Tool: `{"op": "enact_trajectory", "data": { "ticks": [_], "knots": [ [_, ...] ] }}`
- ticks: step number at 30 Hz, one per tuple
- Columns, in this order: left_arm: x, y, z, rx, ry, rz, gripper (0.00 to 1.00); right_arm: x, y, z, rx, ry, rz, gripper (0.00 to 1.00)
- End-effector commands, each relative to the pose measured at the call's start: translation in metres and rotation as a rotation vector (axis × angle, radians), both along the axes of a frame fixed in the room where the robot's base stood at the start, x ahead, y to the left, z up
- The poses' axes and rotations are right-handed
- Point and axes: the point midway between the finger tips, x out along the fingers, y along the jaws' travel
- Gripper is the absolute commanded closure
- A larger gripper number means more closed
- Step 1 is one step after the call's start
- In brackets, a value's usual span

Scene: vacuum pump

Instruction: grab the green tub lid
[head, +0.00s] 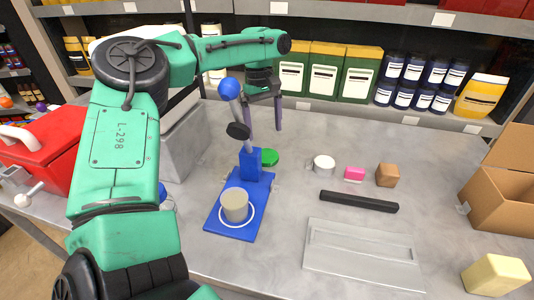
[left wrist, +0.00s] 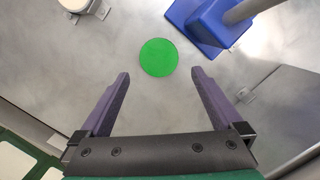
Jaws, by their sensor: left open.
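The green tub lid (head: 269,157) lies flat on the grey table, just behind and right of the blue stand's upright, which hides part of it in the head view. In the left wrist view the lid (left wrist: 158,57) is a full green disc, ahead of and roughly centred between the purple fingers. My left gripper (head: 264,118) is open and empty above the table, pointing down near the lid; its fingers also show in the left wrist view (left wrist: 161,76). The fingers are not around the lid. My right gripper is not in view.
The blue stand (head: 222,222) with a pole and a beige cylinder (head: 235,204) is close beside the lid. A white round tub (head: 324,164), a pink block (head: 354,173) and a brown block (head: 387,175) stand to the right. A black bar (head: 358,201) lies in front of them.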

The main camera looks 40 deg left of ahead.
Motion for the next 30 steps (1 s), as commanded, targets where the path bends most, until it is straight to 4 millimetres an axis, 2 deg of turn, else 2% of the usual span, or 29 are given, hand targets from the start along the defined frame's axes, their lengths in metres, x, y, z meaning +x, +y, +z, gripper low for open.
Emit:
{"op": "enact_trajectory", "data": {
  "ticks": [1, 8, 13, 15, 20, 21, 23, 24, 26, 30],
  "knots": [
    [-0.001, -0.002, -0.011, -0.002, 0.003, -0.002, 0.0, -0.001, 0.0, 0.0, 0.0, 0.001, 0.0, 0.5],
    [-0.002, -0.005, -0.042, 0.0, 0.003, 0.001, 0.0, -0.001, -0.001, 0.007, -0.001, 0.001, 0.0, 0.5],
    [-0.001, -0.008, -0.074, 0.001, 0.002, 0.0, 0.0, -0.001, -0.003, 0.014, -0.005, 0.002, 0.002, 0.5],
    [-0.001, -0.009, -0.081, 0.0, 0.0, 0.0, 0.0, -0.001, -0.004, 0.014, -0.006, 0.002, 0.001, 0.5],
    [-0.001, -0.009, -0.082, -0.001, -0.002, 0.0, 0.0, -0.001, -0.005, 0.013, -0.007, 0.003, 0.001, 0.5],
    [-0.001, -0.009, -0.082, -0.001, -0.002, 0.0, 0.04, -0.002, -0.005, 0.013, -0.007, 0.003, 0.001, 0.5],
    [-0.001, -0.009, -0.082, -0.001, -0.002, 0.0, 0.27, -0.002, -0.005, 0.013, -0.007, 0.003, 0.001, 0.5],
    [-0.001, -0.009, -0.082, -0.001, -0.002, 0.0, 0.42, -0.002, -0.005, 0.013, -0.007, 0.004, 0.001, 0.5],
    [-0.001, -0.009, -0.082, -0.001, -0.002, 0.0, 0.61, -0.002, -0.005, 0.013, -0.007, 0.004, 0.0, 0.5],
    [-0.001, -0.009, -0.082, 0.0, -0.001, 0.0, 0.62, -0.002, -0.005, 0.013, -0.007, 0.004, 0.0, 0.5]
  ]
}}
